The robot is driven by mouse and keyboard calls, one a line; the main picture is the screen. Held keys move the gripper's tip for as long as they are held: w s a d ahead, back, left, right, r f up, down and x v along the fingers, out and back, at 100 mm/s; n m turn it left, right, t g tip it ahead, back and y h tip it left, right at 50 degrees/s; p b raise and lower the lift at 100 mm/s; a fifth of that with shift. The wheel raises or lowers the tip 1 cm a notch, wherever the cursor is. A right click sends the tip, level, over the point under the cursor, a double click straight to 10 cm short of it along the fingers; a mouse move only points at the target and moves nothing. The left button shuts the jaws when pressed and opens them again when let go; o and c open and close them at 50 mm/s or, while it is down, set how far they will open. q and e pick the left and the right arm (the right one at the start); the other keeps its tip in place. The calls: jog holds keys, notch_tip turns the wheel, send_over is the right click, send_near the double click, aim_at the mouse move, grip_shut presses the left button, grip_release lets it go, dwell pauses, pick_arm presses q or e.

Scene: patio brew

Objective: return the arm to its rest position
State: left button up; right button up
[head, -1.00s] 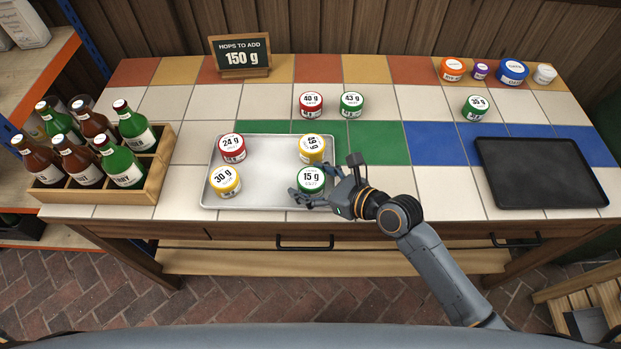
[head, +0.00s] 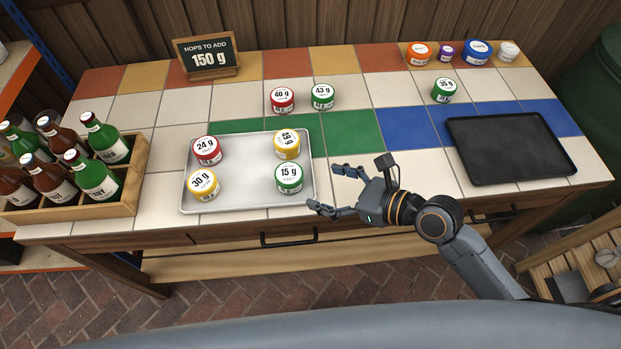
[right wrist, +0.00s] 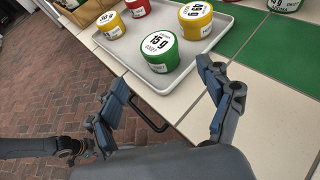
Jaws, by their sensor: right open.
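My right gripper (head: 328,190) is open and empty, just right of the silver tray's front right corner. Its open fingers (right wrist: 165,105) also show in the right wrist view, with nothing between them. The silver tray (head: 240,192) holds a red 24 g tub (head: 207,151), a yellow tub (head: 287,144), a yellow 30 g tub (head: 203,184) and a green 15 g tub (head: 289,177). The green tub (right wrist: 158,48) is the nearest one beyond the fingers in the right wrist view, apart from them. My left gripper is not in view.
A black tray (head: 510,150) lies empty at the right. A bottle crate (head: 128,190) stands at the left. Red (head: 282,100) and green (head: 323,97) tubs sit behind the silver tray. A sign (head: 208,60) reads 150 g. White tiles between the trays are mostly clear.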

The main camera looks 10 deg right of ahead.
jog(key=shift+s+d+r, duration=0.25)
jog(key=shift+s+d, duration=0.1)
jog(key=shift+d, duration=0.05)
dwell(0.4)
